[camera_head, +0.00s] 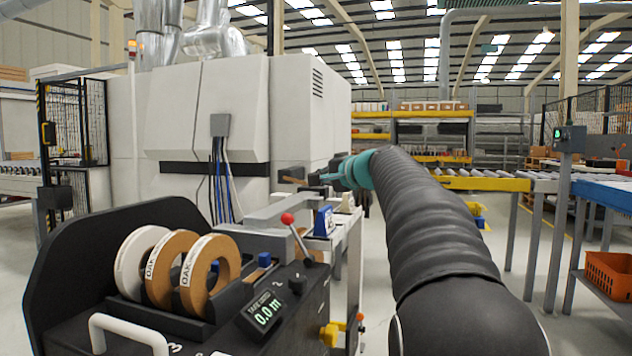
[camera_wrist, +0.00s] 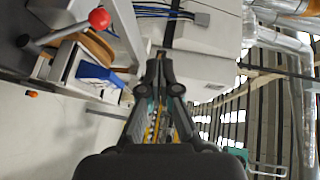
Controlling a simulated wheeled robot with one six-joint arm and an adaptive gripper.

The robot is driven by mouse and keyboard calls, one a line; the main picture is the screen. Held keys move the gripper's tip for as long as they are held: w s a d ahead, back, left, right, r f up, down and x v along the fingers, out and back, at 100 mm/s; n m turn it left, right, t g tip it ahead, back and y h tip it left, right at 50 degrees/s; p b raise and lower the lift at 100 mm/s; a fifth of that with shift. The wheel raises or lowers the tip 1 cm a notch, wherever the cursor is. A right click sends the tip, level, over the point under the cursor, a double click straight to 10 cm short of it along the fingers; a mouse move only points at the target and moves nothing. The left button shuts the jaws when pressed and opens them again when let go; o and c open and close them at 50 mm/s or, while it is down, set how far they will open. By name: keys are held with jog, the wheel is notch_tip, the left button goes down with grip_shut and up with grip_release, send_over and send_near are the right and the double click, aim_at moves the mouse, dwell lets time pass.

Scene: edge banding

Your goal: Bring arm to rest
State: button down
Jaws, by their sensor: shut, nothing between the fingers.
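My arm (camera_head: 435,235) reaches forward from the lower right in the head view, in a dark ribbed sleeve with a teal part near its end. My gripper (camera_head: 308,179) is held in the air near the front of the large grey machine. In the wrist view, my gripper (camera_wrist: 160,60) has its fingers close together at the tips. I see nothing held between them. The wrist view is turned on its side.
The large grey machine (camera_head: 230,110) stands behind. Conveyors (camera_head: 480,184) and an orange crate (camera_head: 608,275) are at right. Open floor lies between.

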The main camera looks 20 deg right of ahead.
dwell(0.3)
jog(key=s+a+f+n+g+h, duration=0.1)
jog(key=s+a+f+n+g, duration=0.2)
jog(key=f, duration=0.7)
jog(key=s+f+n+g+h, duration=0.1)
jog(key=s+f+g, duration=0.2)
jog(key=s+f, duration=0.5)
jog(key=s+a+f+n+g, duration=0.1)
jog(key=s+a+f+n, duration=0.2)
jog(key=s, duration=0.6)
jog(key=s+a+f+n+g+h, duration=0.1)
jog(key=s+a+f+n, duration=0.2)
jog(key=s+a+f, duration=0.4)
jog(key=s+a+f+n+g, duration=0.2)
jog(key=s+a+f+n, duration=0.2)
jog(key=s+f, duration=0.3)
jog(key=s+a, duration=0.1)
jog(key=s, duration=0.4)
jog(key=shift+s+a+f+h, duration=0.2)
jog(key=shift+s+a+h, duration=0.1)
jog(key=shift+s, duration=0.1)
